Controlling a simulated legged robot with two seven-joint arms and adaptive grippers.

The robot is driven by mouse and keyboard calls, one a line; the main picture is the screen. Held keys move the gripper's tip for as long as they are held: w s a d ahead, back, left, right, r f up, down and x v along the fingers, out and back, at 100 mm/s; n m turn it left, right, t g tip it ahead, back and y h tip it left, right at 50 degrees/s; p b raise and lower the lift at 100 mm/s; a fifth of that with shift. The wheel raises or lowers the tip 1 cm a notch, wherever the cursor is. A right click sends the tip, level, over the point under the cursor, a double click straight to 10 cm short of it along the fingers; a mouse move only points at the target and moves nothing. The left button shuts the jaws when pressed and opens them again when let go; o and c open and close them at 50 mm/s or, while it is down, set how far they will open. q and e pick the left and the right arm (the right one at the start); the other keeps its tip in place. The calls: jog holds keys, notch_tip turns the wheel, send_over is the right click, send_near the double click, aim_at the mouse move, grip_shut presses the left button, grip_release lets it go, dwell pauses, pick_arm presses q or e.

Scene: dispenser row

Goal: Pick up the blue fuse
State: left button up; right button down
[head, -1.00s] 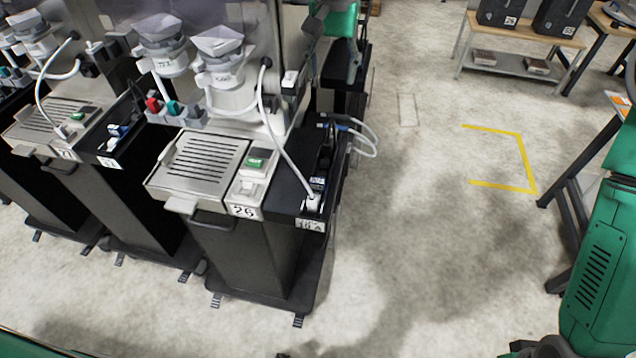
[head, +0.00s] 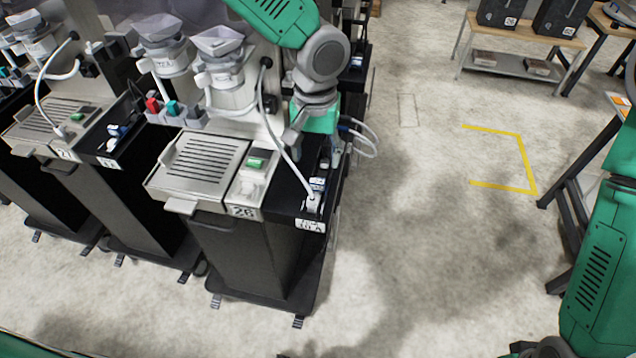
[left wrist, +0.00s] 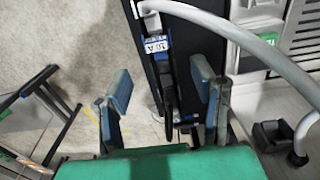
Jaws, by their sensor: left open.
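My left gripper (head: 316,148) hangs above the black side panel (head: 288,203) of the station marked 26, fingers pointing down. In the left wrist view its blue-padded fingers (left wrist: 160,85) are spread apart. Between and beyond them are a narrow black upright part (left wrist: 169,95) and a white label reading 10 A (left wrist: 157,45). In the head view a small part with white and bluish markings (head: 318,184) sits on that panel, just below the gripper. I cannot tell for sure that it is the blue fuse. My right gripper is not in view.
A white cable (head: 283,135) arcs down to the panel, and shows as a grey hose (left wrist: 225,30) in the left wrist view. Red and teal pieces (head: 163,107) stand in a rack at left. More cables (head: 365,140) loop behind the gripper.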

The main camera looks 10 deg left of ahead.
aim_at(318, 181)
pick_arm(q)
jog(key=f, duration=0.4)
jog(key=f+p, duration=0.1)
jog(key=f, duration=0.2)
jog(key=shift+s+d+f, duration=0.2)
jog(key=shift+f, duration=0.15)
jog(key=c, duration=0.9)
